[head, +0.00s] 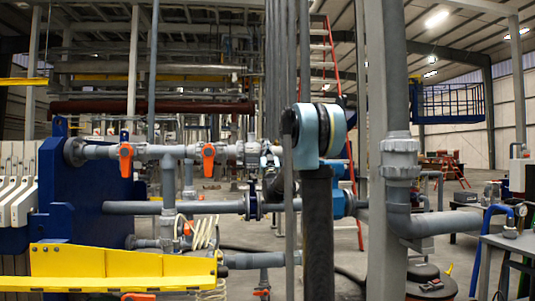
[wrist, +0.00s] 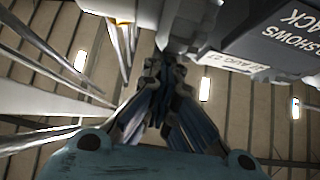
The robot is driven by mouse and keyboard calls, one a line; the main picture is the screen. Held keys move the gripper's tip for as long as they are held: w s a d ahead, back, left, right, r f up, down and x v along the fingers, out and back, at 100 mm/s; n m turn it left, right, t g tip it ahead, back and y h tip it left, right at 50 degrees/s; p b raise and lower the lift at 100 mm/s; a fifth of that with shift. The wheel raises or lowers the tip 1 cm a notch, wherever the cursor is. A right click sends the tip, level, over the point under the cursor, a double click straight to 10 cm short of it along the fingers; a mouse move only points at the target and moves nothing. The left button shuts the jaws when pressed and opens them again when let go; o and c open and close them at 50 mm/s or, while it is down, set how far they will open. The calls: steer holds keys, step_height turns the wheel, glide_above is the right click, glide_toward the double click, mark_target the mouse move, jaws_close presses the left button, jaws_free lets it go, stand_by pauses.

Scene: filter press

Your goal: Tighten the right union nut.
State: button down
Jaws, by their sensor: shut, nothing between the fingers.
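In the head view a grey union fitting (head: 250,151) sits on the upper horizontal pipe, right of two orange-handled valves. A larger grey ribbed union (head: 400,158) is on the thick vertical pipe at right. I cannot tell for sure which the task names. My gripper (head: 268,165) is small and partly hidden behind my arm, close to the right end of the upper pipe; contact cannot be told. In the wrist view my gripper (wrist: 165,62) has its fingers together and empty. A pale grey fitting (wrist: 190,15) is just beyond the fingertips.
A dark box with white lettering (wrist: 280,45) is near the gripper at upper right. Orange valve handles (head: 208,158) and a blue plate (head: 85,180) stand left. A yellow beam (head: 110,265) is at front left. A grey post (head: 382,220) stands right of my arm.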

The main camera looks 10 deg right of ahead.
steer(key=shift+w+a+r, duration=0.15)
steer(key=shift+w+r, duration=0.15)
steer(key=shift+w+a+r, duration=0.1)
steer(key=shift+w+r, duration=0.2)
steer(key=shift+r, duration=0.2)
steer(key=shift+w+a+r, duration=0.1)
steer(key=shift+w+r, duration=0.15)
steer(key=shift+r, duration=0.25)
steer(key=s+f, duration=0.4)
steer(key=f, duration=0.3)
steer(key=shift+s+f, duration=0.3)
steer(key=shift+f, duration=0.05)
